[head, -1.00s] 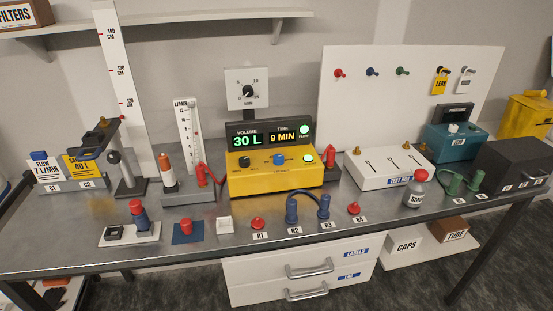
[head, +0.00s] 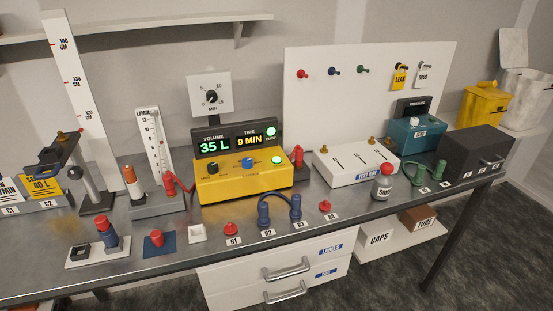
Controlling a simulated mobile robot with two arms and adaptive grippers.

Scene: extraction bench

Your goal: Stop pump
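The yellow pump (head: 244,181) stands in the middle of the bench. Its black display (head: 234,139) reads volume 35 L and time 9 MIN, with a green flow lamp (head: 271,132) lit. A red hose fitting (head: 170,184) is at the flow meter (head: 154,146) left of the pump, and another red fitting (head: 297,155) is at the pump's right. Neither of my grippers is in view.
A white test rig box (head: 355,167), a grey sample bottle (head: 382,184) and a teal device (head: 418,136) stand to the right. Red and blue fittings R1 to R4 line the front edge. A tall height scale (head: 78,110) stands at left. A dark box (head: 480,150) is at the right end.

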